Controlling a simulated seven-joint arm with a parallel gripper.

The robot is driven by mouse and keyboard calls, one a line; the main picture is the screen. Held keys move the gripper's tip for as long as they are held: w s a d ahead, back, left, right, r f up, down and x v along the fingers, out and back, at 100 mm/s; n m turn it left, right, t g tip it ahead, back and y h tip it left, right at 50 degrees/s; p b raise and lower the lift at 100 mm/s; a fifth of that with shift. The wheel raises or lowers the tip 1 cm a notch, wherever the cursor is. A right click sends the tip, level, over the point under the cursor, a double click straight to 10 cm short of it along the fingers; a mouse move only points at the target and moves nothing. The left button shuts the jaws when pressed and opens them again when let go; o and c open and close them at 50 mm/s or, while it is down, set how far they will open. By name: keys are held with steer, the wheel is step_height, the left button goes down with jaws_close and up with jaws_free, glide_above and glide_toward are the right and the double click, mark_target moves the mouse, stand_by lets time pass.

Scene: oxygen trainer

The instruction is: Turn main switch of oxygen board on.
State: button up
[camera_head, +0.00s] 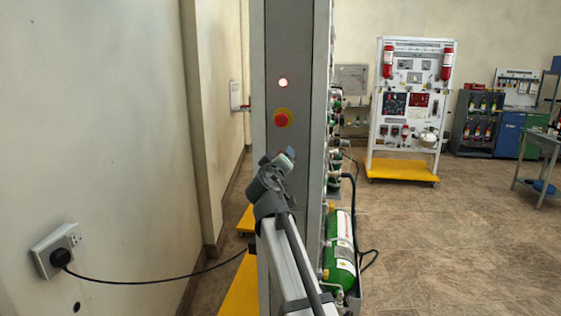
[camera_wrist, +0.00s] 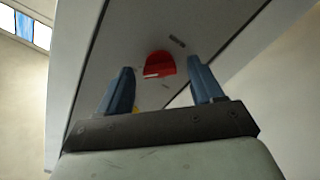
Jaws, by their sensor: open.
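The oxygen board's grey side panel (camera_head: 265,60) stands upright in the middle of the head view. A red rounded part (camera_wrist: 159,64) shows beyond the fingertips, with yellow bits near the left finger. I cannot tell whether it is the knob or lamp.
Green cylinders (camera_head: 341,245) stand along the board's right side. A wall socket (camera_head: 58,250) at the left has a black cable running to the board. Another board on a yellow base (camera_head: 402,171) stands far back.

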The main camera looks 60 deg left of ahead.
steer(key=v, duration=1.3)
steer(key=shift+s+d, duration=0.25)
steer(key=shift+d, duration=0.05)
stand_by(0.3)
